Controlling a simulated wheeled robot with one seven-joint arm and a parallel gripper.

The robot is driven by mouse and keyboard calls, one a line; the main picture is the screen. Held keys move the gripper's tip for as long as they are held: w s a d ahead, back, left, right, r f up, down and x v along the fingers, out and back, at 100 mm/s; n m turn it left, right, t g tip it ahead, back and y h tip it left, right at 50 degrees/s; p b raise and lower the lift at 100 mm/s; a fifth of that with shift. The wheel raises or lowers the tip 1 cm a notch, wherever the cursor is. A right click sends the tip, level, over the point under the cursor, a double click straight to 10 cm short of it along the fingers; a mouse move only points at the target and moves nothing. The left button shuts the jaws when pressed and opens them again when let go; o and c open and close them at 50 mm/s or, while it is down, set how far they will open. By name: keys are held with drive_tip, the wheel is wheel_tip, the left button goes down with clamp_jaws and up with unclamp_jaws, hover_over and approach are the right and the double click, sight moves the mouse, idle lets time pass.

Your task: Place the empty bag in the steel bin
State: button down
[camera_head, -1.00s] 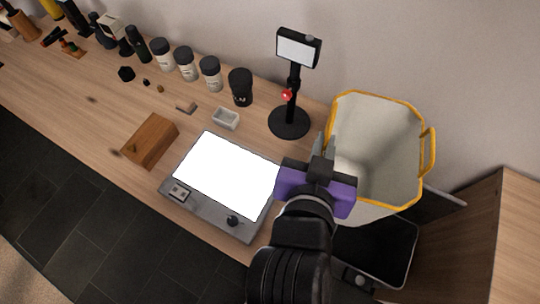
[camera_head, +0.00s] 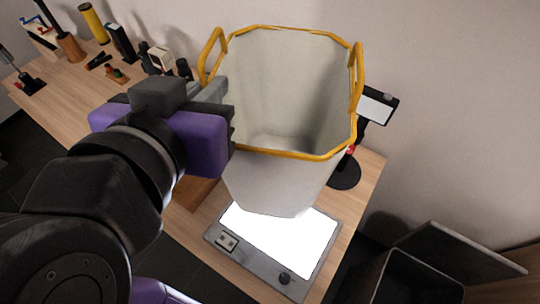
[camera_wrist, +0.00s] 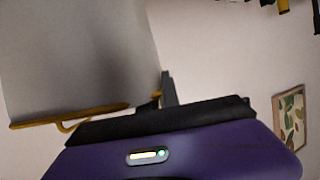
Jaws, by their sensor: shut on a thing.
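The empty bag (camera_head: 280,185) is a pale grey-white open sack with an orange-yellow rim and handles. It hangs upright in the air above the light panel, and I see nothing inside it. My gripper (camera_head: 217,92) is shut on its left rim, near the left handle; the fingertips are partly hidden. The bag also fills the upper left of the wrist view (camera_wrist: 75,55), with the gripper (camera_wrist: 166,90) beside its orange edge. A dark grey open bin (camera_head: 412,278), which looks like the steel bin, stands at the lower right, with its raised lid (camera_head: 460,254) behind it.
The wooden table (camera_head: 360,195) bears the lit panel (camera_head: 275,245) below the bag. A black stand with a small screen (camera_head: 374,106) is close behind the bag's right side. Bottles and tools, including a yellow cylinder (camera_head: 93,22), line the table's back left.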

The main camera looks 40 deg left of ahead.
wheel_tip(320, 180, down, 20)
drive_tip(key=shift+r, duration=0.15)
idle(0.3)
drive_tip(key=c, duration=1.6)
unclamp_jaws()
